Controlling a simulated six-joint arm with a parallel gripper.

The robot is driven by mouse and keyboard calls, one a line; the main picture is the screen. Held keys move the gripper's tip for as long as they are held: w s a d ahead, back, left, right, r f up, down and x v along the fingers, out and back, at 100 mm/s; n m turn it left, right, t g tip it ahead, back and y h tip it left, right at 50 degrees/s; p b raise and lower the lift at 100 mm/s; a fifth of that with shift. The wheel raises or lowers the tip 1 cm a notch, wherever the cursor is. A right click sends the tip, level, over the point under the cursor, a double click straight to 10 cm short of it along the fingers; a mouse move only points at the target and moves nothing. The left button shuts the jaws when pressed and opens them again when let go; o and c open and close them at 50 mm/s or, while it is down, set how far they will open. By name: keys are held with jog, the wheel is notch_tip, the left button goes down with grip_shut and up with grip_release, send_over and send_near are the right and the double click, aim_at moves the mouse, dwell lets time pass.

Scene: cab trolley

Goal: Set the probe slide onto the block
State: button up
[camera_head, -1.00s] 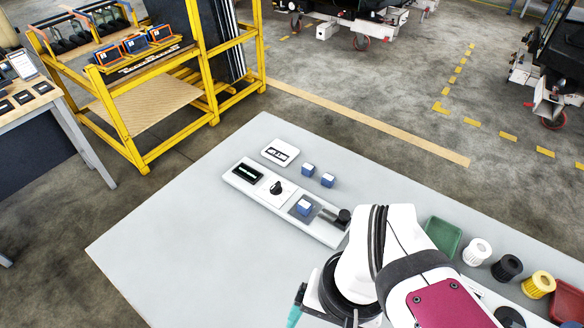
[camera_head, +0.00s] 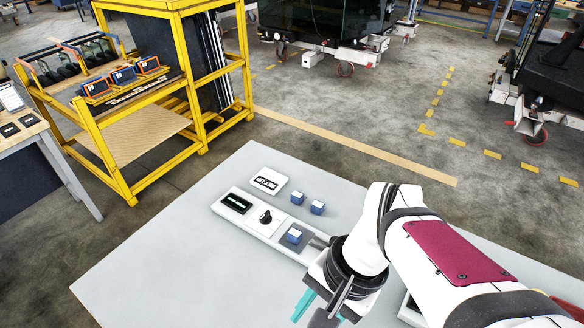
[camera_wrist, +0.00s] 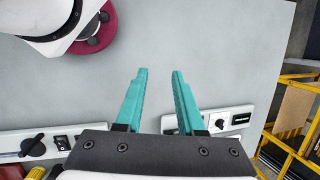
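A long white panel (camera_head: 235,222) lies on the grey table, with a display (camera_head: 236,203), a black knob (camera_head: 265,217) and a dark square pad. A blue block with a pale top (camera_head: 294,236) sits on that pad. A dark piece, perhaps the probe slide (camera_head: 318,242), shows just right of the block; my arm hides most of it. My gripper (camera_head: 309,316) is in front of the panel, apart from the block. In the wrist view my gripper (camera_wrist: 160,72) has its teal fingers apart, with only bare table between the tips.
Two loose blue blocks (camera_head: 298,197) (camera_head: 317,207) and a white labelled card (camera_head: 268,182) lie behind the panel. Another panel with a black knob (camera_wrist: 33,145) shows in the wrist view. The table's left and front (camera_head: 190,275) is clear.

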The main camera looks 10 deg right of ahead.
jog(key=w+d+f+m+y, duration=0.1)
jog(key=w+d+m, duration=0.1)
jog(key=w, duration=0.1)
jog(key=w+d+m+t, duration=0.1)
jog(key=w+d+m, duration=0.2)
jog(key=w+d+f+m+t+y, duration=0.1)
jog(key=w+d+m, duration=0.2)
jog(key=shift+d+f+y, duration=0.2)
jog(key=shift+f+y, duration=0.1)
jog(key=c, duration=0.5)
jog(key=d+m, duration=0.1)
jog(key=d, duration=0.1)
jog(key=w+d+f+m+t, duration=0.1)
jog(key=d, duration=0.1)
jog(key=w+d+f+m+t, duration=0.1)
jog(key=shift+w+d+f+m+y, duration=0.15)
jog(key=shift+w+d+m+y, duration=0.15)
jog(key=shift+d+m, duration=0.1)
grip_shut()
jog(key=d+f+m+t, duration=0.2)
jog(key=d+f+m, duration=0.2)
jog(key=d, duration=0.5)
jog(key=shift+w+d+f+m+t, duration=0.3)
jog(key=shift+w+d+m+t, duration=0.1)
jog(key=shift+m, duration=0.3)
jog(key=shift+a, duration=0.1)
